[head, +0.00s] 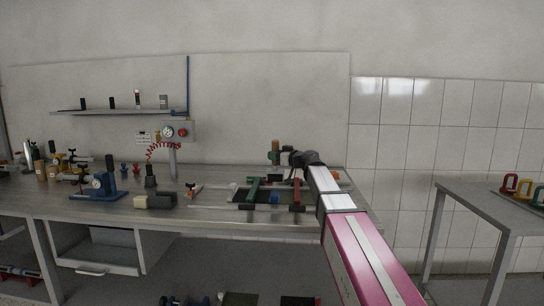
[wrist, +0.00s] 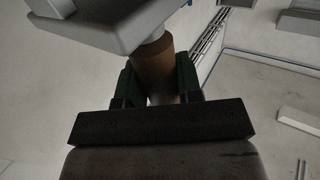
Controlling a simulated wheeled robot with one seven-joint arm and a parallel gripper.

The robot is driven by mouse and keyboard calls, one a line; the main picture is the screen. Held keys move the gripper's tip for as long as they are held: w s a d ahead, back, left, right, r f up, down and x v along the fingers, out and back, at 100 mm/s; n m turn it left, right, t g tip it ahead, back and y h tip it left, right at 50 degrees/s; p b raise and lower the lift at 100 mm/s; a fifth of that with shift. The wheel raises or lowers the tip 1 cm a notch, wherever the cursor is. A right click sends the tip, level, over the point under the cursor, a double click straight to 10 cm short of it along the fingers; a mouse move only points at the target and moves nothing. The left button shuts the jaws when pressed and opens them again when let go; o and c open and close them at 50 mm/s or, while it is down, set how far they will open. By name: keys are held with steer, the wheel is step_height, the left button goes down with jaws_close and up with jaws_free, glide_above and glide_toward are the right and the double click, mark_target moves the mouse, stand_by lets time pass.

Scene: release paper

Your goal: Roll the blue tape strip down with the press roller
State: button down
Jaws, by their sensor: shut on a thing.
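My gripper (head: 275,157) is above the back right of the workbench in the head view. In the wrist view my gripper (wrist: 157,85) has its dark green fingers shut on a brown cylindrical handle (wrist: 153,66). A light grey body (wrist: 110,20) joins the handle; this looks like the press roller, but the roller itself cannot be made out. In the head view its brown top (head: 276,145) shows above the fingers. A small blue piece (head: 274,197), possibly the blue tape strip, lies on the bench between a green bar and a red bar, in front of my gripper and apart from it.
The green bar (head: 252,190) and the red bar (head: 297,192) flank the blue piece. A blue press-like device (head: 103,187), a gauge stand (head: 173,150) and small tools crowd the bench's left. A side table (head: 480,203) with coloured rings stands right.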

mark_target(275, 170)
steer(key=shift+f, duration=3.5)
steer(key=shift+w, duration=0.1)
